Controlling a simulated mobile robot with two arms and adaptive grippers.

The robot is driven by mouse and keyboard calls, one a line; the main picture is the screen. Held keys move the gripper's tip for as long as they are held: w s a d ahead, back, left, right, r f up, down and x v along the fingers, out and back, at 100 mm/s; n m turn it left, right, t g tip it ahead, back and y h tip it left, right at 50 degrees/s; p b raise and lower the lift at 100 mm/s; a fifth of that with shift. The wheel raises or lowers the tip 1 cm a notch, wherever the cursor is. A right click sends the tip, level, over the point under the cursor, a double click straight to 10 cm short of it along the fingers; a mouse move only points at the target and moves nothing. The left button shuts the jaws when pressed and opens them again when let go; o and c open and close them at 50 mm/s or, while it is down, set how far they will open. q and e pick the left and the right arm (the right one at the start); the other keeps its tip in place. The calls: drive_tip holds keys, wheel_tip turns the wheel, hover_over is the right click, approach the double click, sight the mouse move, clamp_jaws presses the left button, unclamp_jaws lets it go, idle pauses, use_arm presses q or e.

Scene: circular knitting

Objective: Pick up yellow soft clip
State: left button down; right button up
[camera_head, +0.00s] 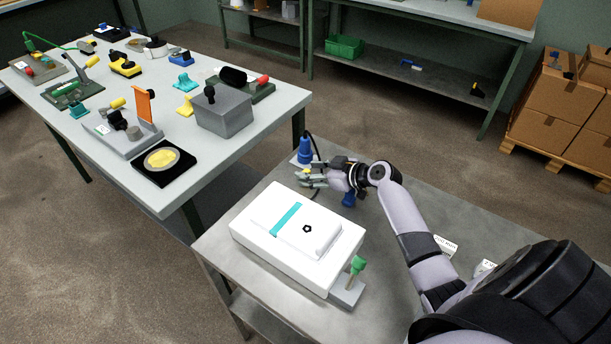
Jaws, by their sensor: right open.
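A small yellow clip-like piece (185,105) lies on the white table, left of a grey block. My right gripper (308,176) is open above the grey metal table, behind the white machine and well to the right of that piece. A small yellow bit (306,170) shows at the right gripper's fingers; I cannot tell what it is or whether it touches them. My left gripper is not in view.
A white machine (262,246) with a teal strip stands on the grey table (222,237). A blue bottle-like object (305,149) stands just behind my right gripper. The grey block (224,114) and a black square with a yellow disc (162,159) are on the white table.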

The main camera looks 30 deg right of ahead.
drive_tip(key=shift+f, duration=0.1)
drive_tip(key=c, duration=1.1)
